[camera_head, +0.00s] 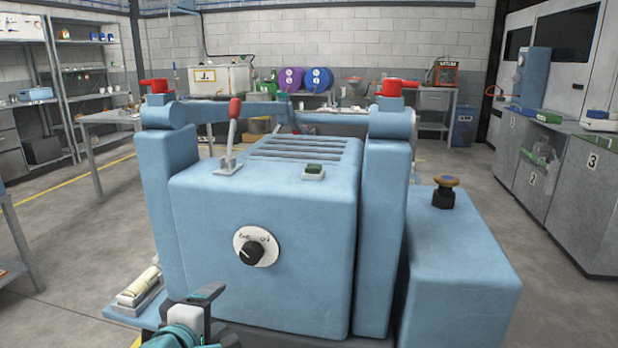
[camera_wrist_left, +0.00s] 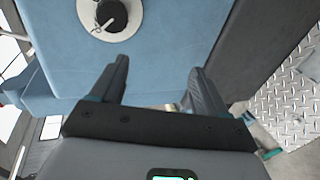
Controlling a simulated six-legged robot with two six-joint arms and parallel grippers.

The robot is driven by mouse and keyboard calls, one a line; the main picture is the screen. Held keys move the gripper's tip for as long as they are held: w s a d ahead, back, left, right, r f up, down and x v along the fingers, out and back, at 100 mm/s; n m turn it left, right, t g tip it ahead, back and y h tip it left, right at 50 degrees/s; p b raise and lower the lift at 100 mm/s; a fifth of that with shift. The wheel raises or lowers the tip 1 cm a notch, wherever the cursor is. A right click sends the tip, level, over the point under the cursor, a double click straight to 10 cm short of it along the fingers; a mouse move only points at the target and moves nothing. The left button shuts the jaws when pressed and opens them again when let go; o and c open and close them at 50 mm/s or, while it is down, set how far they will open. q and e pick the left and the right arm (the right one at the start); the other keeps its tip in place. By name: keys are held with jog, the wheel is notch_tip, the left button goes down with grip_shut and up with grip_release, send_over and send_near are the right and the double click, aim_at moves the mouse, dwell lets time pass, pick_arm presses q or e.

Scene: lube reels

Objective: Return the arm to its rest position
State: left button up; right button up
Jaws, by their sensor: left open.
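My left gripper (camera_head: 200,304) is low in the head view, in front of the blue machine (camera_head: 310,215). In the left wrist view the two dark fingers of my left gripper (camera_wrist_left: 163,80) stand apart with nothing between them. Beyond them is the machine's blue front face. The black dial knob (camera_head: 250,252) on its round white plate is above and to the right of the gripper in the head view. The knob also shows at the top left of the wrist view (camera_wrist_left: 111,15), apart from the fingers. My right gripper is in neither view.
The machine carries a red-tipped lever (camera_head: 230,130), a green switch (camera_head: 313,170) and red caps on its posts. A lower blue box (camera_head: 462,265) with an orange-topped button stands at right. Grey cabinets (camera_head: 560,170) line the right side. Open floor (camera_head: 75,250) lies at left.

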pick_arm(q)
jog(key=s+d+f+m+g+p, duration=0.1)
jog(key=s+f+m+g+p, duration=0.2)
jog(key=s+f+g+p, duration=0.7)
jog(key=s+d+f+m+g+p, duration=0.1)
jog(key=s+f+m+p, duration=0.1)
jog(key=s, duration=0.3)
jog(key=s+d+f+m+g+h+p, duration=0.1)
jog(key=s+d+f+m+p, duration=0.1)
jog(key=s+m+p, duration=0.2)
jog(key=s+d+f+m+g+p, duration=0.1)
jog(key=s+d+f+m+p, duration=0.1)
jog(key=s+m, duration=0.3)
jog(key=s+f+p, duration=0.1)
jog(key=s, duration=0.1)
jog(key=shift+s+g+h+p, duration=0.3)
jog(key=shift+h+p, duration=0.1)
jog(key=c, duration=0.6)
jog(key=shift+a, duration=0.1)
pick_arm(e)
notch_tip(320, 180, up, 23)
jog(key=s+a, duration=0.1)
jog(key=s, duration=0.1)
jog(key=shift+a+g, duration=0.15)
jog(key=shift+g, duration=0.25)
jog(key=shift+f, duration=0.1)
